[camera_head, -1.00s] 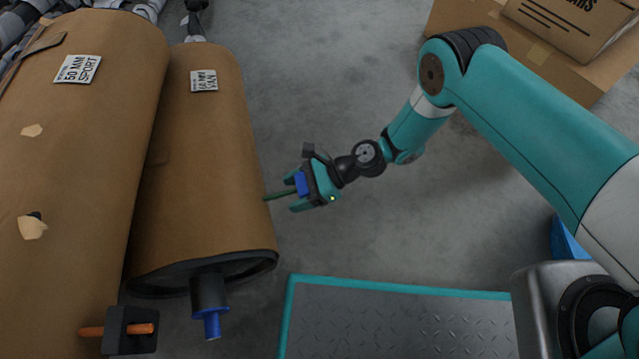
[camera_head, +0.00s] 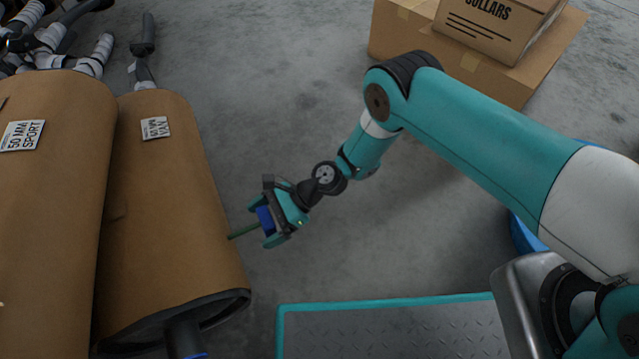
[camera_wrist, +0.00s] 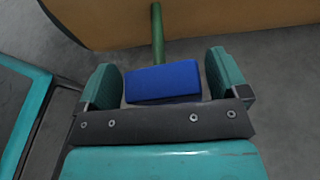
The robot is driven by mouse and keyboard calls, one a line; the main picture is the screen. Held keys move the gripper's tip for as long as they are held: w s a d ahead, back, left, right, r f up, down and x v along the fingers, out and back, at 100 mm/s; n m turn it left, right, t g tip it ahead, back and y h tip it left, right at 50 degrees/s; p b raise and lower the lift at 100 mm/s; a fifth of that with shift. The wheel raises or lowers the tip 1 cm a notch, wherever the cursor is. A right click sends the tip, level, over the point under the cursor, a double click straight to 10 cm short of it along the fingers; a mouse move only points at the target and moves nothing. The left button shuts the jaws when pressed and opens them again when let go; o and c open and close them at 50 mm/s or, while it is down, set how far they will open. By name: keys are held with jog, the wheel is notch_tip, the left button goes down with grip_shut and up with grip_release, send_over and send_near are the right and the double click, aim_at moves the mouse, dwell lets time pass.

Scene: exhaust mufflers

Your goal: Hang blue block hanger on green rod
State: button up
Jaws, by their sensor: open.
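The blue block hanger (camera_head: 265,219) is at the end of the green rod (camera_head: 243,231), which runs to the side of the smaller brown muffler (camera_head: 160,220). In the wrist view the block (camera_wrist: 163,82) sits between my fingers, with the green rod (camera_wrist: 157,35) meeting its far side. My gripper (camera_head: 261,222) is open around the block. The wrist view shows gaps between the block and both fingers (camera_wrist: 162,62). Whether the rod passes into the block is hidden.
A larger brown muffler (camera_head: 50,240) lies left of the smaller one. A dark fitting (camera_head: 184,338) shows at the smaller muffler's near end. Cardboard boxes (camera_head: 450,60) stand at the upper right. Grey floor (camera_head: 260,110) is clear between mufflers and boxes.

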jog(key=p+v, duration=0.5)
jog(key=v, duration=1.1)
jog(key=shift+f+m, duration=0.3)
jog(key=shift+f, duration=0.05)
jog(key=shift+d, duration=0.15)
notch_tip(320, 180, up, 31)
jog(key=w+d+n+t+h+p, duration=0.2)
jog(key=n+h+p, duration=0.2)
jog(key=n, duration=0.7)
jog(key=s+d+r+n+t+h+p, duration=0.2)
jog(key=s+d+r+n, duration=0.3)
jog(key=s+r, duration=0.4)
jog(key=s+d+r+n+t+h+p, duration=0.1)
jog(key=s+d+r+n+h+p, duration=0.1)
jog(key=s+d+r+n, duration=0.5)
notch_tip(320, 180, up, 41)
jog(key=s+a+m+p, duration=0.1)
jog(key=m+p, duration=0.1)
jog(key=p, duration=3.6)
jog(key=shift+s+a+f, duration=0.2)
jog(key=shift+s+f, duration=0.05)
jog(key=shift+s, duration=0.05)
